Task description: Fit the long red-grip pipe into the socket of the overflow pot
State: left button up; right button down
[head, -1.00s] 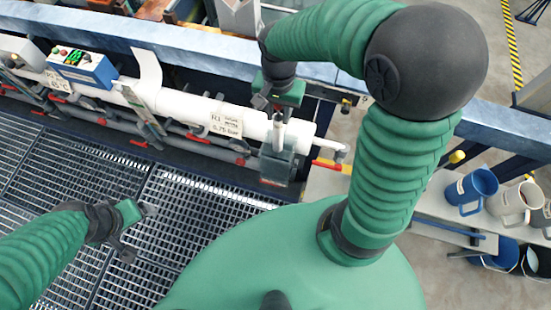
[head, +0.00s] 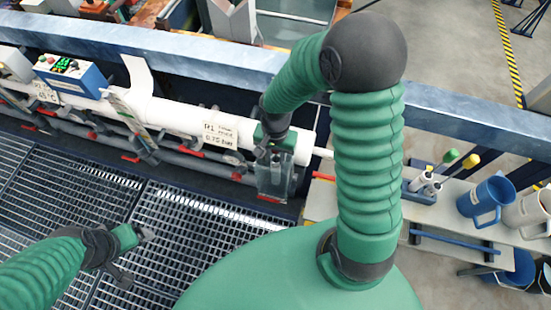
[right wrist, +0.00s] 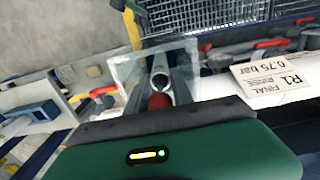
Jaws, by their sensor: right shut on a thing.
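My right gripper (head: 268,152) is directly over the clear-walled overflow pot (head: 274,184), close to its top. In the right wrist view the gripper's dark fingers (right wrist: 158,98) are shut around the red grip (right wrist: 159,101) of the pipe. A round grey tube mouth (right wrist: 161,74) shows just past the grip, inside the outline of the clear pot (right wrist: 128,73). I cannot tell whether the pipe's lower end is in the socket; the gripper and pot walls hide it. My left gripper (head: 146,236) hangs over the grating, away from the pot; its fingers are too small to read.
The white rinse pipe (head: 180,113) with the R1 sign (head: 221,133) runs left of the pot. A blue rail (head: 190,58) lies behind. On the right, a shelf holds a blue jug (head: 487,200) and yellow- and green-topped tools. Metal grating (head: 190,220) covers the lower left.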

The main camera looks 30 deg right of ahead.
jog(key=shift+f, duration=0.6)
jog(key=c, duration=1.1)
grip_release()
jog(key=shift+r, duration=0.4)
notch_tip(320, 180, up, 11)
jog(key=shift+r+p, duration=0.2)
jog(key=shift+p, duration=0.5)
